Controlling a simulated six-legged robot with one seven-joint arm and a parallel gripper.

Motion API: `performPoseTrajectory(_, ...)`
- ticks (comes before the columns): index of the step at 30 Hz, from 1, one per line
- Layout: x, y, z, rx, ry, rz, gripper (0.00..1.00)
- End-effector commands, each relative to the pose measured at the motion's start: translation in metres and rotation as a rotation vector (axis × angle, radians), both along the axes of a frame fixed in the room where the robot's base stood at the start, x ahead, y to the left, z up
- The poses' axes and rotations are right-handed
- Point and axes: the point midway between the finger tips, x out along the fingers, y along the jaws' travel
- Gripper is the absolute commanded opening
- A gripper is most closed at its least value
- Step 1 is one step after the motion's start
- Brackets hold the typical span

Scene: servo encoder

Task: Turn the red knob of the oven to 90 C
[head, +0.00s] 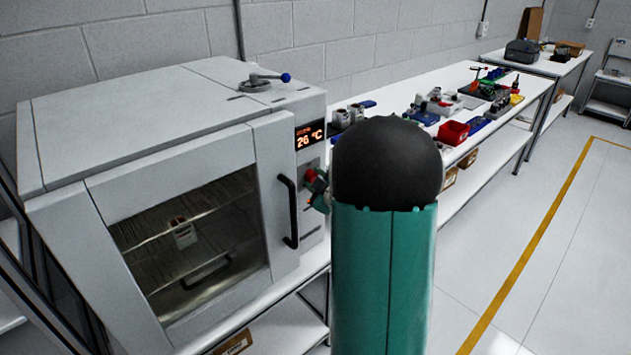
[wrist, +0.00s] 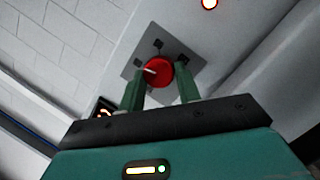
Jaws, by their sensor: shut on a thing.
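The white oven (head: 75,140) stands on the bench at the left in the head view. Its display (head: 310,134) reads 26 °C. The red knob (wrist: 156,72) sits on a dark square plate (wrist: 140,62) on the oven's front, with a pale pointer mark on its left side in the wrist view. My gripper (wrist: 160,80) is shut on the knob, one finger on each side. In the head view my gripper (head: 318,188) is at the panel below the display, and my arm hides part of it.
A black door handle (head: 290,212) stands just left of the knob panel. A long bench (head: 475,75) with bins and tools runs behind my arm. The floor at the right is clear.

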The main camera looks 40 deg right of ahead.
Motion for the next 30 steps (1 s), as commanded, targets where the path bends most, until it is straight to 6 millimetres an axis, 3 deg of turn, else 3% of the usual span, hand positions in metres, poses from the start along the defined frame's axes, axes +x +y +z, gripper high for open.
performPoseTrajectory(30, 0.0007, -0.0068, 0.0046, 0.924, 0.025, 0.002, 0.10)
